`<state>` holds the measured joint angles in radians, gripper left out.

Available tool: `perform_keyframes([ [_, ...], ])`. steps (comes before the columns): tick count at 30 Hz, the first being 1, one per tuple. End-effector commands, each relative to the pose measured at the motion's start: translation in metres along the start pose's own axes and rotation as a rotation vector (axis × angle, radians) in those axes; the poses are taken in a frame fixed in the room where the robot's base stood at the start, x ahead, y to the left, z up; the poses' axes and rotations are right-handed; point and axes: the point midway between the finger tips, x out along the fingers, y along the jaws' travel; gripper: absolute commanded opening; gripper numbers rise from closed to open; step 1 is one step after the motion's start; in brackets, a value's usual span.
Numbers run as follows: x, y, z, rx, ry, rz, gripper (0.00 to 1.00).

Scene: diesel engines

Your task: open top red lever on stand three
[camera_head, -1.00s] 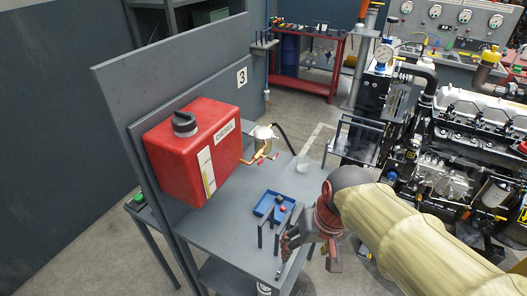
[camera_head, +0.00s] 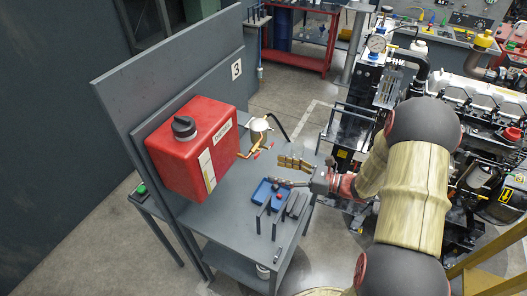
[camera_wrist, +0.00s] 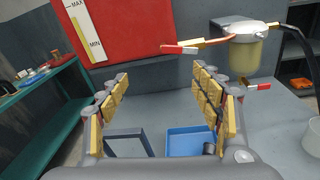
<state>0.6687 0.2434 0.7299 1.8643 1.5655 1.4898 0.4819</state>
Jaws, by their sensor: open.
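On stand three, a brass-coloured fuel filter (camera_head: 259,130) with a pale cap is mounted right of the red diesel tank (camera_head: 193,152); the filter is at upper right in the wrist view (camera_wrist: 244,50). The top red lever (camera_wrist: 180,49), red with a white part, sits on the copper pipe running left from the filter. A second red and white lever (camera_wrist: 258,87) is lower, below the filter. My gripper (camera_head: 276,171) is open and empty above the stand's shelf, facing the back panel. In the wrist view both levers are beyond the fingertips, untouched.
A blue tray (camera_head: 262,189) with small parts lies on the shelf (camera_head: 232,206), below my gripper. An engine (camera_head: 480,120) stands right of the stand.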

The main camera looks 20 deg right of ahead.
Motion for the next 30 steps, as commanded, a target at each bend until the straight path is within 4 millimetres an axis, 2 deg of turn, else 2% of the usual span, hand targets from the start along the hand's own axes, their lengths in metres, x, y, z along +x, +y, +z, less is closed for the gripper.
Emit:
perform_keyframes([
  [1,-0.002,-0.011,0.004,0.032,-0.038,-0.032,0.65],
  [3,-0.004,-0.021,0.009,0.062,-0.076,-0.061,0.65],
  [6,-0.002,-0.028,0.013,0.078,-0.099,-0.079,0.65],
  [8,0.003,-0.028,0.013,0.079,-0.101,-0.079,0.65],
  [21,0.063,-0.032,0.019,0.076,-0.098,-0.076,0.65],
  [30,0.073,-0.034,0.02,0.076,-0.098,-0.079,0.65],
])
